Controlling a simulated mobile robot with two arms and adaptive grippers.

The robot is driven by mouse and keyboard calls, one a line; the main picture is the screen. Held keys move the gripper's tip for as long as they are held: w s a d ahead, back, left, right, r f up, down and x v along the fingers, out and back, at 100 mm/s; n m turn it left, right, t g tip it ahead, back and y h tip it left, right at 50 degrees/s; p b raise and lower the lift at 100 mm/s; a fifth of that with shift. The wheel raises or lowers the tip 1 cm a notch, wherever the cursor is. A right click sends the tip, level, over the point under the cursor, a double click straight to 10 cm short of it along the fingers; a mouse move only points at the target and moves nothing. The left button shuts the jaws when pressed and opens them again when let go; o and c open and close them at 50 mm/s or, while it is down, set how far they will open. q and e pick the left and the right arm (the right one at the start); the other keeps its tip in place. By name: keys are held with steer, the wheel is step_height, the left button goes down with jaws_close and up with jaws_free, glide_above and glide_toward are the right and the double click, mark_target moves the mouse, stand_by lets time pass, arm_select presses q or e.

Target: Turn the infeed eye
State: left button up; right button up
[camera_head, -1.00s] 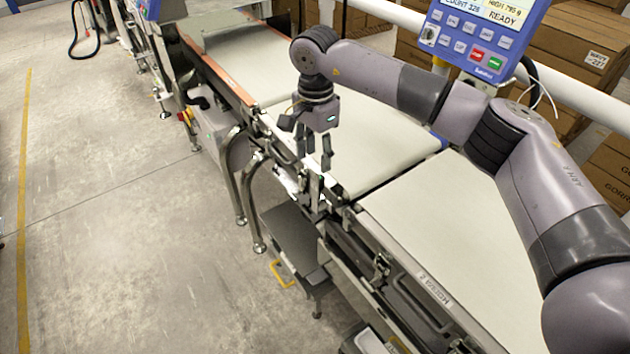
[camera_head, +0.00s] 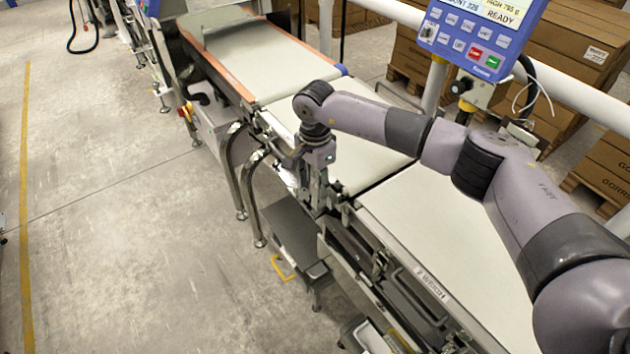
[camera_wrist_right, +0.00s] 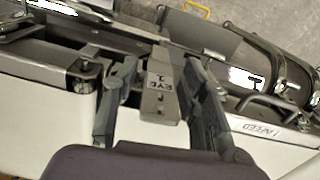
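The infeed eye (camera_wrist_right: 162,85) is a narrow grey metal piece marked "EYE 1" in the right wrist view. It stands at the belt's side rail. My right gripper (camera_wrist_right: 160,122) has its two dark fingers apart, one on each side of the eye. Gaps show between the fingers and the eye, so I see no firm grip. In the head view my right gripper (camera_head: 316,190) points down at the rail by the joint between two belts, and it hides most of the eye there. My left gripper is not in view.
Pale belts (camera_head: 385,150) run along the line beside my right arm. A blue control panel (camera_head: 483,35) showing "READY" stands behind them. A label reading "INFEED" (camera_wrist_right: 262,130) is on the frame near the eye. Curved steel guard legs (camera_head: 246,190) stand at the near side. The floor at left is clear.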

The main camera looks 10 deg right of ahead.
steer(key=shift+r, duration=0.1)
jaws_close()
steer(key=shift+w+m+b, duration=0.1)
steer(key=shift+m+b, duration=0.2)
steer(key=shift+b, duration=0.25)
steer(key=shift+r, duration=0.15)
steer(key=shift+c, duration=2)
jaws_free()
steer(key=o, duration=0.6)
steer(key=shift+c, duration=0.2)
steer(key=shift+f, duration=0.2)
